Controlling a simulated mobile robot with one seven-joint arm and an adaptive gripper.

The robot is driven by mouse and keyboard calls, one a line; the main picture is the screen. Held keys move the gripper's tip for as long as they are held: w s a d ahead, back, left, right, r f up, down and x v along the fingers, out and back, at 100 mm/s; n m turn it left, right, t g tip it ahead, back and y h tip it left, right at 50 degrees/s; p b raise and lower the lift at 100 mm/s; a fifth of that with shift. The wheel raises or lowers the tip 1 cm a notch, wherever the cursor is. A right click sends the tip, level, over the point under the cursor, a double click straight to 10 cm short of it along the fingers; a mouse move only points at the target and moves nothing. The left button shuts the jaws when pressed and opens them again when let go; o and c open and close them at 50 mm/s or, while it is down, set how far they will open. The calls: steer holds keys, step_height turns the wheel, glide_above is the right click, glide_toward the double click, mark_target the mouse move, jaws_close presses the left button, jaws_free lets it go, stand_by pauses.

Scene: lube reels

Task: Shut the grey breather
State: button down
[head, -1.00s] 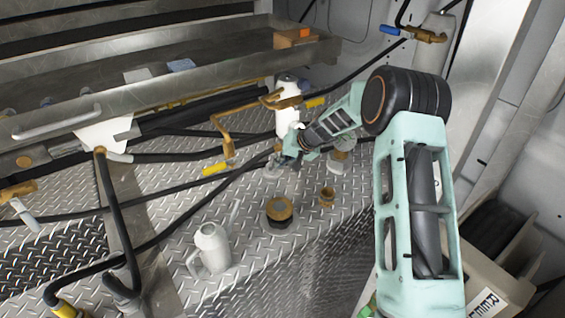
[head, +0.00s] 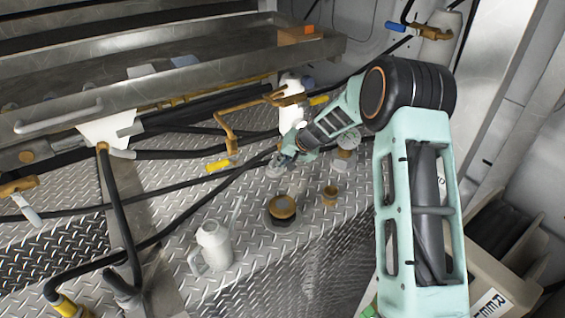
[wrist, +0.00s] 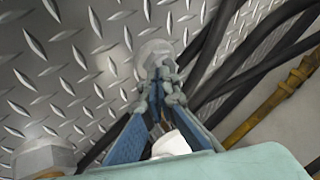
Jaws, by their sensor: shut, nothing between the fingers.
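A grey rounded fitting (wrist: 155,54), which looks like the grey breather, sits on the diamond-plate deck just beyond my fingertips in the wrist view. In the head view it (head: 274,170) is partly hidden by my gripper (head: 284,160). My gripper's blue fingers (wrist: 164,86) are shut and empty, with the tips at the near edge of the fitting. I cannot tell whether they touch it, or whether its lid is open. A second grey fitting (head: 345,160) stands to the right, behind my wrist; a grey hex-shaped part (wrist: 45,158) shows at lower left in the wrist view.
A white bottle (head: 292,104) stands behind my gripper. Black hoses (head: 190,192) and a brass pipe (wrist: 275,98) run close by.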

mark_target(270, 166)
steer(key=shift+s+a+m+b, duration=0.15)
steer(key=shift+a+m+b, duration=0.15)
steer(key=shift+m, duration=0.2)
steer(key=shift+h, duration=0.3)
steer(key=shift+s+a+b, duration=0.15)
steer(key=shift+a+b, duration=0.05)
steer(key=shift+b, duration=0.4)
steer(key=shift+a, duration=0.1)
steer(key=shift+s+a, duration=0.15)
steer(key=shift+a, duration=0.1)
steer(key=shift+a+m+t+h, duration=0.25)
steer(key=shift+m+t+h, duration=0.25)
steer(key=shift+m, duration=0.5)
steer(key=shift+a, duration=0.4)
steer(key=shift+b, duration=0.3)
stand_by(0.5)
